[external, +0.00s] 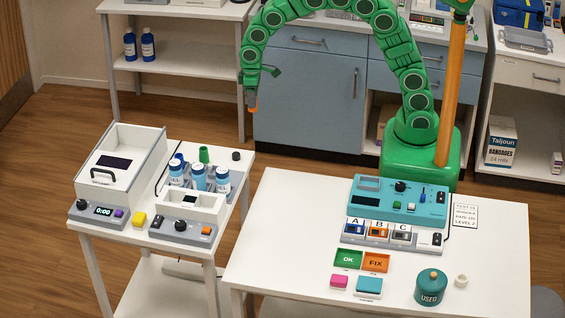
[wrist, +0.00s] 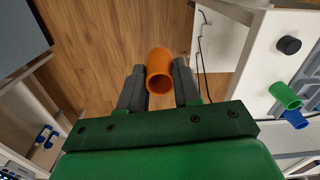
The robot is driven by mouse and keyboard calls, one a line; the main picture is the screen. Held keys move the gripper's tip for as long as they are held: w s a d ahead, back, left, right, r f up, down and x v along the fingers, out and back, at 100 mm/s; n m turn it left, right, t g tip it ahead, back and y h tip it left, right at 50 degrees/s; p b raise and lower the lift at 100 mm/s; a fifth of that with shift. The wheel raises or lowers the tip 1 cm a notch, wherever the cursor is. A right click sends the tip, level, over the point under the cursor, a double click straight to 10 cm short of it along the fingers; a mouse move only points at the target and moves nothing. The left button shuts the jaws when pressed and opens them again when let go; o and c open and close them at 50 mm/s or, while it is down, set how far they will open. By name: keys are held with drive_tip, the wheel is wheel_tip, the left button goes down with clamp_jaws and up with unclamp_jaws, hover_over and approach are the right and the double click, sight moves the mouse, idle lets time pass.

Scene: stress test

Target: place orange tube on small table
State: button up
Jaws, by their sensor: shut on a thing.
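An orange tube (wrist: 160,66) sits between the two dark fingers of my gripper (wrist: 160,88) in the wrist view, its open end facing the camera. In the external view, my gripper (external: 250,98) hangs at the end of the green arm, above the floor and left of the blue cabinet. The orange tube (external: 253,103) shows small at its tip. The small table (external: 243,165) stands at left, below and to the left of my gripper, and carries several devices. Part of it also shows at the right of the wrist view (wrist: 250,60).
A green tube (external: 204,154), a blue tube (wrist: 295,119), a black knob (external: 236,155) and several blue-white bottles (external: 198,178) crowd the small table. A bigger white table (external: 265,235) stands at right with a teal device (external: 392,205). Bare floor lies below my gripper.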

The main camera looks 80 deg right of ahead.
drive_tip(key=s+a+n, duration=0.2)
drive_tip(key=s+a, duration=0.2)
drive_tip(key=a, duration=0.4)
drive_tip(key=s+a+n, duration=0.1)
drive_tip(key=s+a, duration=0.3)
drive_tip(key=a, duration=0.3)
drive_tip(key=n, duration=0.9)
hover_over(360, 211)
drive_tip(key=a, duration=0.3)
drive_tip(key=shift+d+f, duration=0.15)
drive_tip(key=shift+f, duration=3.15)
drive_tip(key=shift+d+f, duration=0.1)
drive_tip(key=shift+f, duration=3.15)
drive_tip(key=shift+f, duration=0.15)
drive_tip(key=o, duration=0.7)
